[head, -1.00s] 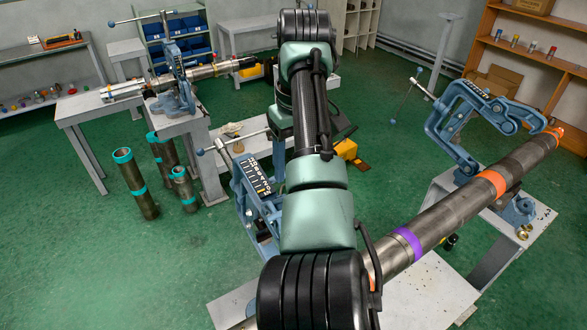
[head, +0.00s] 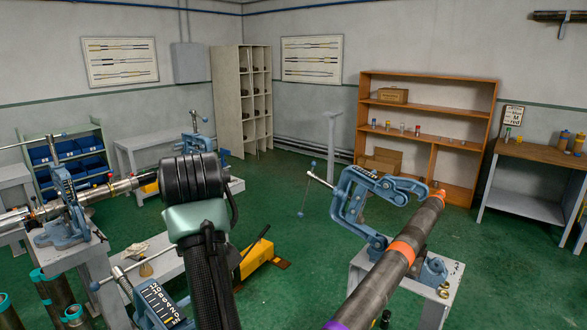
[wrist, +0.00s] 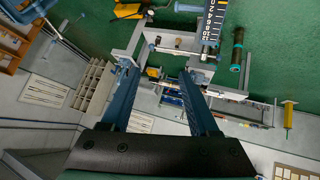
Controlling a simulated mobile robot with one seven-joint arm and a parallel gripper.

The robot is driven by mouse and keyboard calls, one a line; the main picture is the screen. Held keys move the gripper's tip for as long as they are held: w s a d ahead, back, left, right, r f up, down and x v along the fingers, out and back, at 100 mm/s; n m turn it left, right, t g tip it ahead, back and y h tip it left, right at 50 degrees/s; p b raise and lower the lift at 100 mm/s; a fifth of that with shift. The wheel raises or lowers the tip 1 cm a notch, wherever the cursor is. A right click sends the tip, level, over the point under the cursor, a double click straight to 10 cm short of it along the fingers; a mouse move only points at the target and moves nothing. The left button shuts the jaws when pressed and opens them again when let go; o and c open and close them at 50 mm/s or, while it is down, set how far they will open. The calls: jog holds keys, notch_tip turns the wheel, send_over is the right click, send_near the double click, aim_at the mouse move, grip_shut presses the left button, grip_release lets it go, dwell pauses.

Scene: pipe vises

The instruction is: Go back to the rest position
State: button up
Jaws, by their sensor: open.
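My gripper (wrist: 158,72) shows in the wrist view with its two long blue fingers spread apart. Nothing is between the fingertips that I can see touching them. In the head view my arm rises from the bottom, left of the middle, and the gripper itself is out of that view. A blue vise (head: 370,205) with the long dark pipe (head: 390,262) stands to the right of my arm. The pipe has an orange band and runs toward the bottom of the picture. Another blue vise (head: 160,305) is partly hidden behind my arm.
A left bench carries a third vise (head: 65,215) and a metal pipe. Dark pipes with teal ends (head: 52,290) stand at lower left. A yellow tool (head: 257,258) lies on the floor. A wooden shelf (head: 366,100) stands at the back. Green floor (head: 510,270) is open at right.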

jog(key=s+d+r+m+t+b, duration=0.1)
jog(key=s+d+r+m+t, duration=0.1)
jog(key=d+r+t, duration=0.4)
jog(key=s+d+r+m+t+b, duration=0.2)
jog(key=r+t, duration=0.2)
jog(key=r, duration=0.4)
jog(key=s+d+r+m+t+h, duration=0.1)
jog(key=s+d+r+t, duration=0.2)
jog(key=s, duration=0.3)
jog(key=s+d+r+m+t+h+b, duration=0.1)
jog(key=s+d+r+m+t, duration=0.1)
jog(key=s, duration=0.5)
jog(key=s+d+r+m+t+h, duration=0.1)
jog(key=s+d+r+t, duration=0.3)
jog(key=s+r, duration=0.2)
jog(key=shift+s+d+r+h+b, duration=0.3)
jog(key=shift+s+d+r, duration=0.1)
jog(key=shift+s, duration=0.3)
